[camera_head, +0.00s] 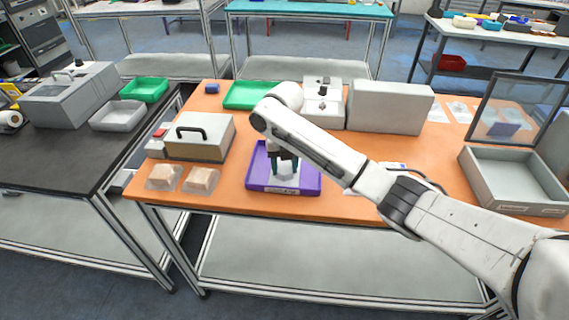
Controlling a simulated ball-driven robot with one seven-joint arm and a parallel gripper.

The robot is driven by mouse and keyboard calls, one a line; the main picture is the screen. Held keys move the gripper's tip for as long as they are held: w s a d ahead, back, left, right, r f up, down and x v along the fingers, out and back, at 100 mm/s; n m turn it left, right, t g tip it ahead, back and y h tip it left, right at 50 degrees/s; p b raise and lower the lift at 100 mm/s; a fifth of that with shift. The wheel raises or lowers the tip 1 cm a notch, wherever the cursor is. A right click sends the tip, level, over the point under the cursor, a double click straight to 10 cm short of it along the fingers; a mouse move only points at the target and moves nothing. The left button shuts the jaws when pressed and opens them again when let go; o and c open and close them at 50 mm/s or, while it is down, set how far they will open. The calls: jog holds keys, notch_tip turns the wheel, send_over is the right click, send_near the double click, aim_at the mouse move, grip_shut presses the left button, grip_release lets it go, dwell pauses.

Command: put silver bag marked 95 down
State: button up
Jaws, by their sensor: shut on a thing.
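My gripper (285,168) points down over the purple tray (253,178) near the front edge of the orange table. It is shut on the silver bag (285,178), which shows only as a small pale patch between and below the fingers. The bag is within the tray's outline; I cannot tell whether it touches the tray floor. Its marking is too small to read, and my gripper and arm hide part of it.
Two clear bags with brown contents (182,179) lie left of the tray. A beige box with a black handle (200,137) stands behind them. A green tray (252,95) and a grey box (390,107) are behind. A grey open bin (515,180) stands right.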

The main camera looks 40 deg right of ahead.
jog(key=shift+f, duration=0.25)
jog(key=o, duration=1.1)
